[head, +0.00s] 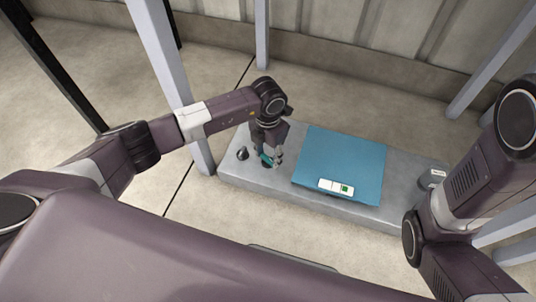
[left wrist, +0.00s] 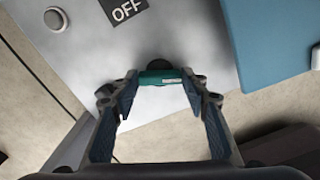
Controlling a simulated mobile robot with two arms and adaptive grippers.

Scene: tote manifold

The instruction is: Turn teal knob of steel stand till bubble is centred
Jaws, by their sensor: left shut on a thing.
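The teal knob (left wrist: 162,76) sits at the near edge of the grey steel stand (left wrist: 95,60), between my left gripper's fingertips in the left wrist view. My left gripper (left wrist: 160,82) is shut on the teal knob. In the head view the left gripper (head: 269,157) is over the left part of the stand (head: 240,176), partly covering the knob. A white level bar (head: 336,187) with a green window lies on the front edge of the blue plate (head: 345,155). The bubble is too small to make out. My right gripper is out of view.
An OFF label (left wrist: 123,9) is on the stand's top. A small grey block (head: 432,179) stands at the stand's right end, near my right arm. Pale posts rise around the stand.

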